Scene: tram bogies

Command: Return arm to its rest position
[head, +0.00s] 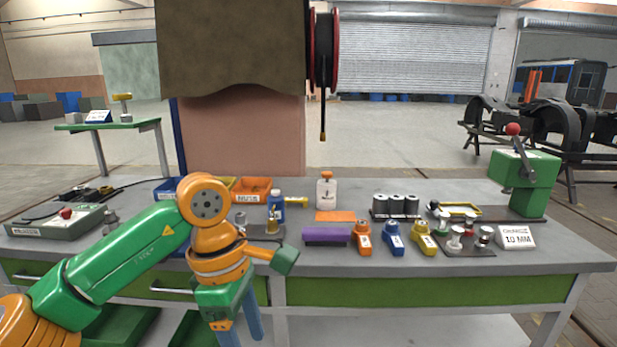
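My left arm (125,258), green and orange, comes in from the lower left and bends at an orange joint in front of the workbench (420,266). Its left gripper (242,330) points down before the bench's front edge, below the top. Its two blue fingers stand apart with nothing visible between them; the nearer finger is cut off by the lower picture edge. My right arm and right gripper are not in view.
On the bench stand a purple block (327,235), orange, blue and yellow tools (393,238), a white bottle (326,191), black rollers (396,206) and a green lever press (527,180). Bins, a blue bottle (277,206) and small parts stand behind my arm.

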